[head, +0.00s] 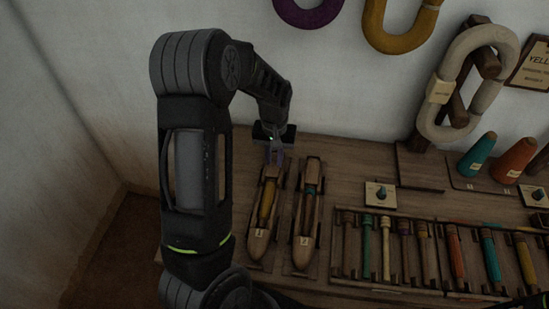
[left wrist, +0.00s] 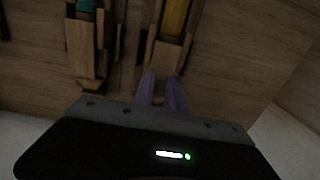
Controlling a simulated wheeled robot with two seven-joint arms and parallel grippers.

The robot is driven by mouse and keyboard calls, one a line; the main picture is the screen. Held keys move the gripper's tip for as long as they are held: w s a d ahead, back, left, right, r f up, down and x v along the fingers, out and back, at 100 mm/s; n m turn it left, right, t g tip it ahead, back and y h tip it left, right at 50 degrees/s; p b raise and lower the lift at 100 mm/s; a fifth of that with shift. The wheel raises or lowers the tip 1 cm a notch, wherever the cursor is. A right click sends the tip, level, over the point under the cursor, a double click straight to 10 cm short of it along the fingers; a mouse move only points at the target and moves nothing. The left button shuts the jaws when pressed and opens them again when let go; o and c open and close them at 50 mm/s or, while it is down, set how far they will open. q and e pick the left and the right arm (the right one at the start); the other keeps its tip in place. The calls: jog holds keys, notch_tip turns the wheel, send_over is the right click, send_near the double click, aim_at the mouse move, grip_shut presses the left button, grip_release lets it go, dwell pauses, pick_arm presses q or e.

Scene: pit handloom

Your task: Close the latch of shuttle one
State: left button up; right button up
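Shuttle one (head: 259,237), a long wooden boat shape marked 1 with a yellow bobbin (head: 267,198) in its slot, lies at the left of the table. Its far end (left wrist: 165,55) shows in the left wrist view. My left gripper (head: 274,158) is over that far end, pointing down. Its two purple fingers (left wrist: 162,78) stand apart with a narrow gap, and I see nothing clearly held between them. I cannot make out the latch or whether the fingers touch the shuttle.
Shuttle two (head: 303,243), with a teal bobbin (left wrist: 86,6), lies close beside shuttle one on its right. A rack (head: 340,272) of several coloured bobbins fills the front right of the table (head: 345,150). Yarn cones (head: 477,157) and a wooden stand holding a pale skein (head: 437,125) are farther back.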

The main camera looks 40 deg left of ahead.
aim_at(275, 162)
pick_arm(q)
jog(key=shift+r, duration=0.1)
notch_tip(275, 162, up, 8)
jog(key=shift+f, duration=0.2)
dwell(0.3)
dwell(0.4)
